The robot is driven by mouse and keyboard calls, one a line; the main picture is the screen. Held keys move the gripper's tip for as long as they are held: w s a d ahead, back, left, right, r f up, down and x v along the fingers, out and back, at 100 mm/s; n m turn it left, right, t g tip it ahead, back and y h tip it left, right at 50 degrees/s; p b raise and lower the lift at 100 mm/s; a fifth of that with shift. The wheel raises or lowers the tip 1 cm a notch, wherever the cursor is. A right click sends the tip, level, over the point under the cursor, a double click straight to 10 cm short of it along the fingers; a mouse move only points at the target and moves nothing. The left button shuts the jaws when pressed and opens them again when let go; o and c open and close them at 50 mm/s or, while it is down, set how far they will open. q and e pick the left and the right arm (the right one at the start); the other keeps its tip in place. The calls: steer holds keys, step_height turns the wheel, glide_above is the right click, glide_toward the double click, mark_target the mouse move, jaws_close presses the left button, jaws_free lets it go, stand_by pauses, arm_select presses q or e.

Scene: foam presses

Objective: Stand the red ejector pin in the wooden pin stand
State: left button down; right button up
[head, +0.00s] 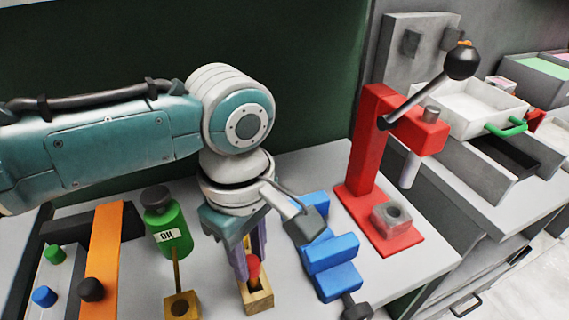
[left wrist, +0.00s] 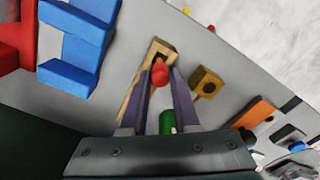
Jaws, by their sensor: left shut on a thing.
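My left gripper (head: 247,255) points down with its purple fingers shut on the red ejector pin (head: 254,270). In the left wrist view the pin's rounded red end (left wrist: 160,75) shows between the fingertips. Right below it is a long wooden block (head: 262,300) with a dark opening; I cannot tell whether the pin's lower end is inside it. A smaller wooden block (head: 190,309) with a dark round hole, likely the pin stand, is to the left in the head view. It also shows in the left wrist view (left wrist: 207,80). My right gripper is not in view.
A green oil bottle (head: 172,230) stands left of the gripper. An orange bar (head: 103,255) and coloured knobs are at the left.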

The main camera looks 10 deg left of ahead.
mark_target(250, 261)
arm_select(q)
steer(key=shift+f+b, duration=1.35)
steer(key=shift+f, duration=0.75)
steer(key=c, duration=0.6)
jaws_free()
step_height(250, 261, up, 9)
steer(key=shift+p, duration=1.2)
steer(key=shift+r, duration=0.5)
